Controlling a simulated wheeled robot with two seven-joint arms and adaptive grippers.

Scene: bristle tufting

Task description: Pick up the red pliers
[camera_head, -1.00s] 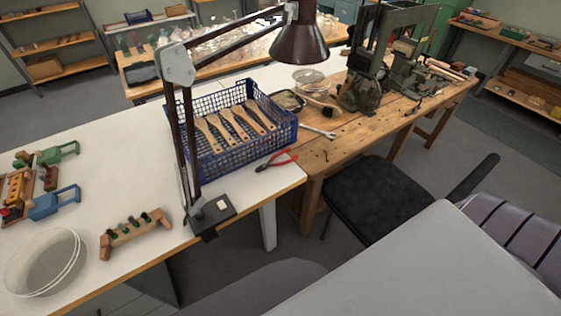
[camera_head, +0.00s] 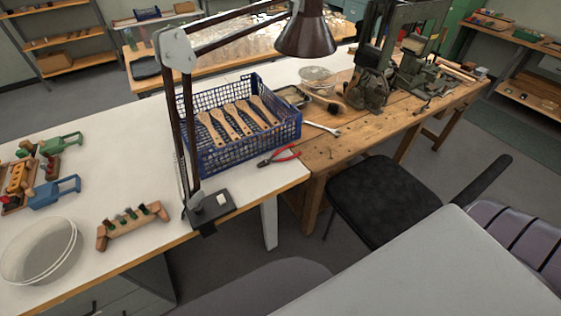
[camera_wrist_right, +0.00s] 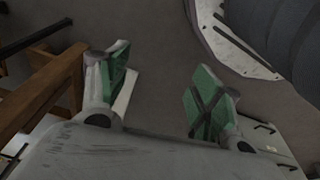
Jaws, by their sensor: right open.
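The red pliers (camera_head: 280,156) lie on the white table near its right end, just in front of the blue crate. Their red handles point right and the dark jaws point left. My right gripper (camera_wrist_right: 160,92) shows only in the right wrist view, with its green-padded fingers spread wide and nothing between them. Grey floor shows behind the fingers. The pliers are not seen in that view. My left gripper is not in view.
A blue crate (camera_head: 288,134) with wooden brushes stands behind the pliers. A desk lamp base (camera_head: 208,208) sits left of them on the front edge. A wooden workbench (camera_head: 375,128) adjoins on the right, with a black chair (camera_head: 385,198) before it.

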